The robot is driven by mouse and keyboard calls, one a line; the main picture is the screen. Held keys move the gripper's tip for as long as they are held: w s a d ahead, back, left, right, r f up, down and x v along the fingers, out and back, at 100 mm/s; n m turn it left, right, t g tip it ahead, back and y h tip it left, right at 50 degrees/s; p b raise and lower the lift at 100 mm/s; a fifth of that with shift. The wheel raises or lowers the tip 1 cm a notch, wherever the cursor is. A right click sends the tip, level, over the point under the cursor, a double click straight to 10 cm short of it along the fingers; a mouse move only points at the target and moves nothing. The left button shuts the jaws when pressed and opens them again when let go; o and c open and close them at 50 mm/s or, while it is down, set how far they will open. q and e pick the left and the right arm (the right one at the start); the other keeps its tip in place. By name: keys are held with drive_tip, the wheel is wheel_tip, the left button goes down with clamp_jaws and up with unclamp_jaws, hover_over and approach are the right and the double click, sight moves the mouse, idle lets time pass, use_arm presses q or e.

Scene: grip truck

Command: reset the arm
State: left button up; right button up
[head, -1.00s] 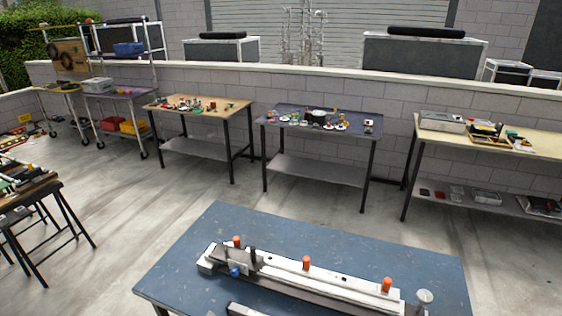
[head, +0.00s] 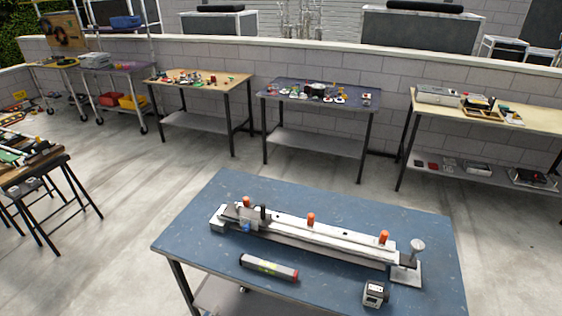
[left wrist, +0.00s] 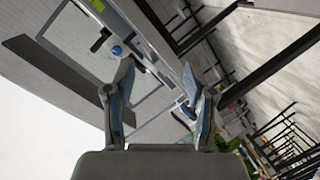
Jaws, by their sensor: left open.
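My left gripper (left wrist: 158,70) shows in the left wrist view. Its two bluish fingers stand wide apart, and I see nothing held between them. Neither arm nor gripper shows in the head view, so my right gripper is out of sight. The task names no object. Beyond the fingers, the left wrist view shows grey structures with a blue knob (left wrist: 116,50), seen at a steep tilt.
A blue-topped table (head: 200,235) stands in front, bearing a long white rail (head: 290,236) with orange knobs. A dark cylinder (head: 268,267) and a small grey box (head: 376,294) lie nearer. Other worktables line the block wall; open concrete floor (head: 150,185) lies between.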

use_arm(q)
drive_tip(key=s+f+m+g+y+p, duration=0.1)
drive_tip(key=s+f+m+g, duration=0.15)
drive_tip(key=s+f, duration=0.5)
drive_tip(key=s+f+m+g+y, duration=0.1)
drive_tip(key=s+f+g, duration=0.3)
drive_tip(key=f, duration=0.7)
drive_tip(key=s+f+m+g+y, duration=0.1)
drive_tip(key=s+f+g, duration=0.1)
drive_tip(key=s+f, duration=0.2)
drive_tip(key=s+d+f+m+g+y, duration=0.1)
drive_tip(key=s+f, duration=0.4)
drive_tip(key=s, duration=0.6)
drive_tip(key=s+f+m+g, duration=0.3)
drive_tip(key=s+f, duration=0.1)
drive_tip(key=s, duration=0.3)
drive_tip(key=shift+s+d+f+y+p, duration=0.25)
drive_tip(key=shift+s+f+y+p, duration=0.1)
drive_tip(key=shift+y+p, duration=0.05)
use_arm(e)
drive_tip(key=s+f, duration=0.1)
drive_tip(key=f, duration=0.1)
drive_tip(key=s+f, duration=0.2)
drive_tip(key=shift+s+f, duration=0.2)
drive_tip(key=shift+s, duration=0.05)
